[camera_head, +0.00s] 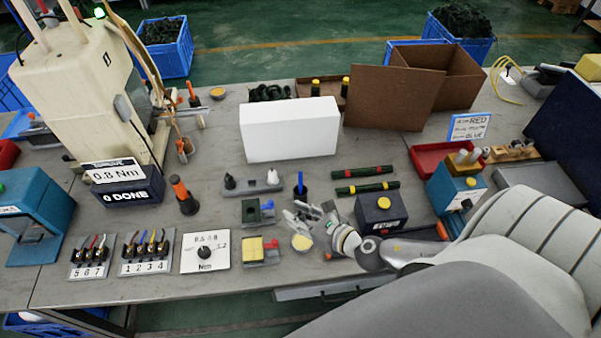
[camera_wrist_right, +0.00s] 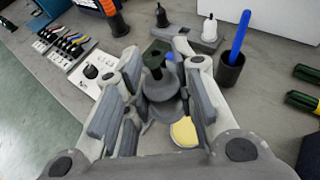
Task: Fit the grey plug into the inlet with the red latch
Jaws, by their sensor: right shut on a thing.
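My right gripper (camera_head: 302,212) is low over the table, right of two small fixtures. In the wrist view it (camera_wrist_right: 158,75) is shut on a grey, rounded piece, apparently the grey plug (camera_wrist_right: 166,108). In the head view the fingers mostly hide this piece. One fixture has a dark green block (camera_head: 250,211) with a blue latch (camera_head: 267,206); the green block (camera_wrist_right: 157,52) shows just beyond the held piece. My left gripper is out of view.
A grey stand (camera_head: 252,187) with a black and a white plug is behind the fixtures. A blue pen stands in a dark cup (camera_head: 300,191). A round yellow-topped piece (camera_head: 301,242) lies below my gripper. A dark box with a yellow button (camera_head: 382,212) is to its right.

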